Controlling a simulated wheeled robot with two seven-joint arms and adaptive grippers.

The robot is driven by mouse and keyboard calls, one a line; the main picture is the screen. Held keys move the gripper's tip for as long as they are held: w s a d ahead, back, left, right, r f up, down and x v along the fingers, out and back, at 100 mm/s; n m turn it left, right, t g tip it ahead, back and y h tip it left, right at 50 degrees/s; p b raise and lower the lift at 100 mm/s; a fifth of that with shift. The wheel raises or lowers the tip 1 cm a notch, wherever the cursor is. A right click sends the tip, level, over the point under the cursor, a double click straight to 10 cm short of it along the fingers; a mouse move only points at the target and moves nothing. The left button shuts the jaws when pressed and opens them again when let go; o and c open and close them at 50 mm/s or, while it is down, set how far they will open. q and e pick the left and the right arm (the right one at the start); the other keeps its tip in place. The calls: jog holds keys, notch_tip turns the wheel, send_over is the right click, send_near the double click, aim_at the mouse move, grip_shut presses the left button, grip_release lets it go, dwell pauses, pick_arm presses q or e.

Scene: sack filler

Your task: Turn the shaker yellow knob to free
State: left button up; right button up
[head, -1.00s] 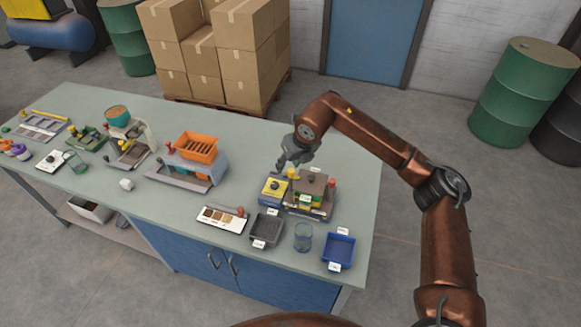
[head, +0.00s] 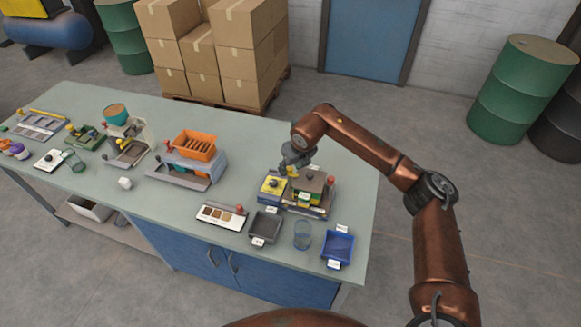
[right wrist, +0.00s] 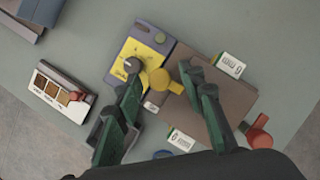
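The shaker (right wrist: 222,92) is a box with a brown top near the right end of the bench; it also shows in the head view (head: 315,180). Its yellow knob (right wrist: 160,79) is round with a short bar pointing to the box, at the box's left edge in the right wrist view. My right gripper (right wrist: 165,80) is open, one finger on each side of the yellow knob, with gaps visible. In the head view the right gripper (head: 289,170) points down at the knob and partly hides it. My left gripper is not in view.
A yellow-faced panel (right wrist: 137,62) with a grey dial sits directly left of the knob, close under the left finger. A red knob (right wrist: 260,134) is at the shaker's right. A grey tray (head: 265,226), a clear beaker (head: 303,236) and a blue tray (head: 338,246) stand in front.

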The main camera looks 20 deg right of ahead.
grip_shut()
